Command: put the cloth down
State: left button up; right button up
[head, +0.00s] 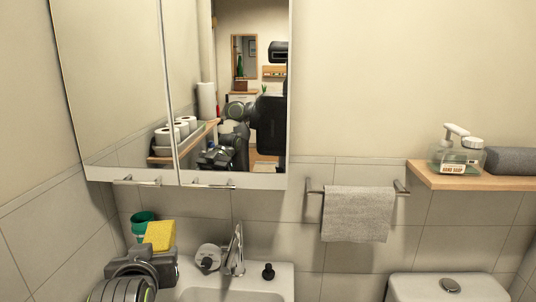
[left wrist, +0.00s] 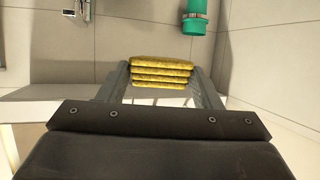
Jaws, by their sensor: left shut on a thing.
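A yellow folded cloth (head: 160,235) is held up at the left of the sink in the head view. In the left wrist view the cloth (left wrist: 162,64) shows as several stacked yellow layers between the two fingers. My left gripper (head: 156,250) is shut on it, and the gripper also fills the lower part of the left wrist view (left wrist: 162,76). The cloth appears raised near the sink's left side; its exact height above the surface I cannot tell. My right gripper is not directly in view.
A green cup (head: 141,226) is close behind the cloth. The sink (head: 262,285) with its faucet (head: 235,252) lies to the right. A grey towel (head: 357,214) hangs on a rail. A wooden shelf (head: 470,182) holds a soap bottle (head: 455,158). The mirror cabinet (head: 110,80) hangs above.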

pick_arm(q)
jog(key=shift+s+d+r+m+h, duration=0.35)
jog(key=shift+s+d+m+h, duration=0.15)
jog(key=shift+d+m+h, duration=0.15)
jog(key=shift+s+d+r+m+h, duration=0.3)
jog(key=shift+s+d+m+h, duration=0.2)
jog(key=shift+d+h, duration=0.2)
jog(key=shift+a, duration=0.1)
